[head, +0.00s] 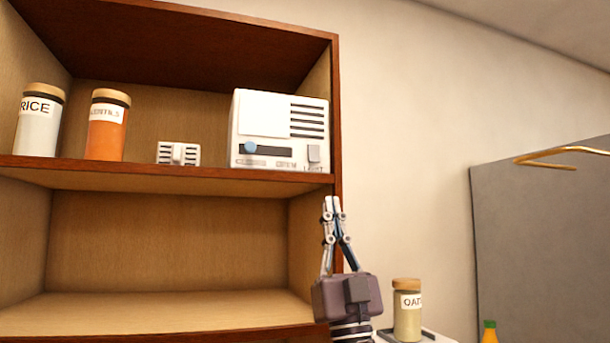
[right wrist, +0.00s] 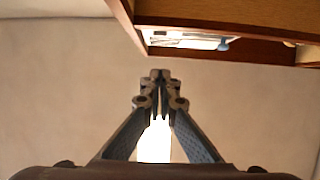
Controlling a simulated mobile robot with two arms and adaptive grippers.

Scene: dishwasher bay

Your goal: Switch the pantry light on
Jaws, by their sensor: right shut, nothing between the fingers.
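A white box-shaped unit (head: 262,115) stands at the right end of the upper shelf in the head view. It has dark slots, a dark strip with a round blue knob (head: 250,147), and a small grey switch (head: 314,153) at its lower right, above a label that seems to read LIGHT. The switch's position is too small to tell. My right gripper (head: 332,203) points upward, shut and empty, below the switch and apart from it, by the cabinet's right post. It also shows shut in the right wrist view (right wrist: 160,78). My left gripper is not in view.
The upper shelf board (head: 160,171) also bears a rice jar (head: 39,125), an orange jar (head: 106,130) and a small white slotted block (head: 179,154). The lower compartment is empty.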

